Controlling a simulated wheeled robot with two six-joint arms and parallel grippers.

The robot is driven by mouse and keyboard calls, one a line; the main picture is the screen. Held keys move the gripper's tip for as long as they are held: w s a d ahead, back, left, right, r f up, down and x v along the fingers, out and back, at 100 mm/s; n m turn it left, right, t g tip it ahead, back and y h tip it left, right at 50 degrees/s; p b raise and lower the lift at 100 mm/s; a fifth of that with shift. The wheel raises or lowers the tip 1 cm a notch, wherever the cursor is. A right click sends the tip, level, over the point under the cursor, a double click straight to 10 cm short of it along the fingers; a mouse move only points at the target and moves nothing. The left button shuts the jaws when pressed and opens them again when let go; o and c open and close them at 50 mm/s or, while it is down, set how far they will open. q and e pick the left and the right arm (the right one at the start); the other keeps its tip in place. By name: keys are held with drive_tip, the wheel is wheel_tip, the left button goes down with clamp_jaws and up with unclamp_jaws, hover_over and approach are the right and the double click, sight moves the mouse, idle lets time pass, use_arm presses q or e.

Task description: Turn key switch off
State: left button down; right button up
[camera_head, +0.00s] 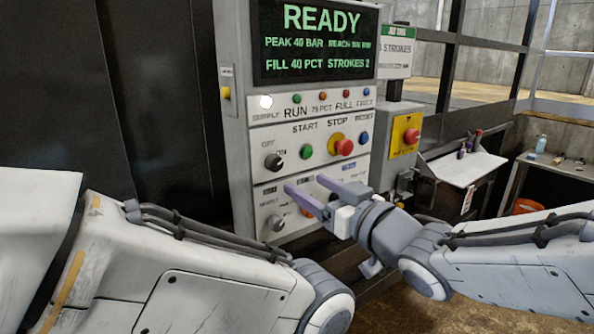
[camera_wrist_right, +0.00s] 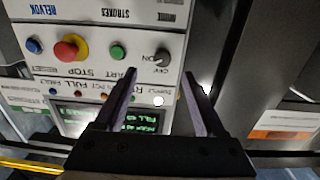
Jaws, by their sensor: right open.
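The black key switch (camera_head: 277,161) sits on the white control panel (camera_head: 262,140), with OFF at its upper left and ON at its upper right. The switch also shows upside down in the right wrist view (camera_wrist_right: 162,57); its exact setting is too small to tell. My right gripper (camera_head: 306,184) is open and empty, in front of the panel and lower right of the switch in the head view. In the wrist view its spread fingers (camera_wrist_right: 160,75) point toward the switch, with nothing between them. My left arm crosses the lower left; its gripper is out of view.
Right of the switch are a green START button (camera_head: 306,151) and a red STOP mushroom button (camera_head: 344,147). A second knob (camera_head: 277,223) sits below. The screen (camera_head: 318,42) reads READY, and the white supply lamp (camera_head: 265,102) is lit. A red emergency button (camera_head: 411,136) stands at the right.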

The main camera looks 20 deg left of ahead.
sight(277, 166)
drive_tip(key=p+x, duration=0.1)
drive_tip(key=x, duration=0.2)
drive_tip(key=p+x, duration=0.1)
drive_tip(key=x, duration=0.2)
drive_tip(key=p+x, duration=0.1)
drive_tip(key=x, duration=0.2)
drive_tip(key=shift+a+r, duration=0.35)
drive_tip(key=shift+r, duration=0.05)
drive_tip(key=shift+w+a+f, duration=0.1)
drive_tip(key=shift+w+a, duration=0.15)
drive_tip(key=shift+a, duration=0.15)
clamp_jaws()
